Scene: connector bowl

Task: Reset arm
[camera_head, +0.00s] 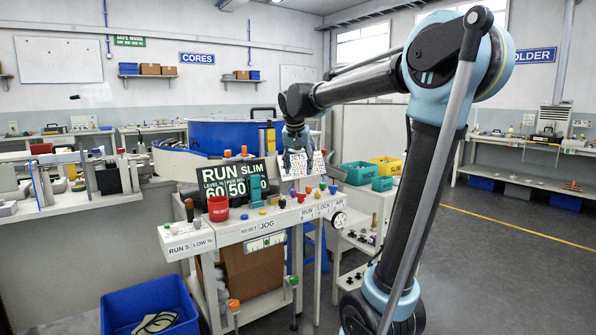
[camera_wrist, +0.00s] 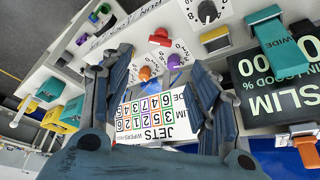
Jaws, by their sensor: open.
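My gripper (camera_head: 297,150) hangs at the end of my bent arm, above the back of the control console (camera_head: 262,226). In the wrist view its two fingers (camera_wrist: 160,95) are apart with nothing between them. Beyond the fingers is a white label plate (camera_wrist: 152,118) reading JETS with several numbered boxes. An orange knob (camera_wrist: 145,73), a purple knob (camera_wrist: 174,61) and a red knob (camera_wrist: 159,37) also show past the fingertips. My gripper appears to be clear of these knobs.
Teal bins (camera_head: 357,172) and a yellow bin (camera_head: 386,165) sit to the right. A blue crate (camera_head: 150,305) is on the floor. Open floor (camera_head: 500,250) lies at right.

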